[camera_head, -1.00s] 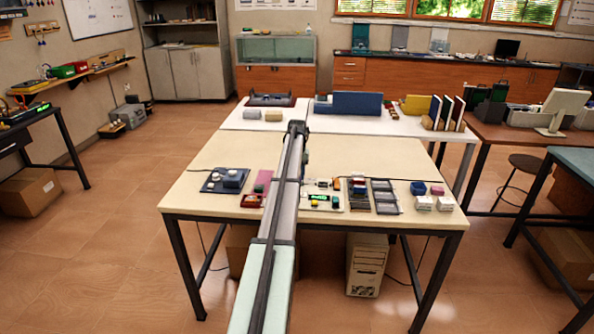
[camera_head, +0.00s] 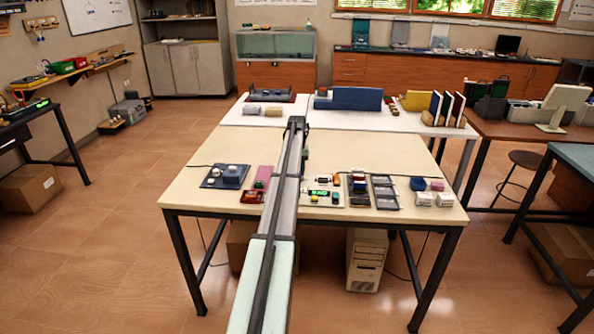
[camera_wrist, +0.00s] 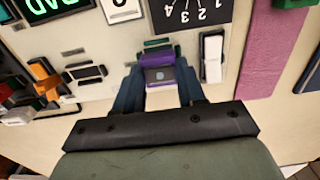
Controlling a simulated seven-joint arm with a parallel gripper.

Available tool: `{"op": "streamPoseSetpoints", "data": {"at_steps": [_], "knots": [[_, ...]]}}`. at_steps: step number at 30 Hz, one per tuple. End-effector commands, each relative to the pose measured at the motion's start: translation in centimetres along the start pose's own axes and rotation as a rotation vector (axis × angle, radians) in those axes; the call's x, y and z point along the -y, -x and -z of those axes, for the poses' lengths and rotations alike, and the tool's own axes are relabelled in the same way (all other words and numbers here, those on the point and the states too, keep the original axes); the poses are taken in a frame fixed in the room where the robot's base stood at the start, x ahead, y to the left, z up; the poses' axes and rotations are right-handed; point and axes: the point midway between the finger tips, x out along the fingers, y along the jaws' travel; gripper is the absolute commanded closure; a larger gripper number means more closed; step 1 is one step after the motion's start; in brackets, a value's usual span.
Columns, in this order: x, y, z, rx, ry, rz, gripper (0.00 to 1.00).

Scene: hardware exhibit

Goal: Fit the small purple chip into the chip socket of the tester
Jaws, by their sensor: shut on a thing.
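In the wrist view my gripper (camera_wrist: 158,84) is shut on a small purple chip (camera_wrist: 157,59), one dark finger on each side of it. The chip is over the pale panel of the tester (camera_wrist: 105,48). A dark green edge (camera_wrist: 158,43), seemingly of the chip socket, shows just beyond the chip. The chip hides the rest of it, and I cannot tell whether the chip is above or inside it. In the head view the tester (camera_head: 320,205) is partly behind my arm, which hides my gripper.
In the wrist view a white rocker switch (camera_wrist: 212,57) stands right of the chip, a numbered dial (camera_wrist: 190,14) beyond it, and black bars (camera_wrist: 86,74) to the left. A pink strip (camera_wrist: 268,45) lies at right. The table's front left (camera_head: 190,203) is bare.

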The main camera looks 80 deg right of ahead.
Motion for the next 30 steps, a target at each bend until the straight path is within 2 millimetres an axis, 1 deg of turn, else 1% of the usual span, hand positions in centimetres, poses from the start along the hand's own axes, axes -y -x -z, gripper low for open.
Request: {"op": "streamPoseSetpoints", "data": {"at_steps": [30], "knots": [[0.00,-0.64,0.01,0.000,0.000,0.000,0.83]]}}
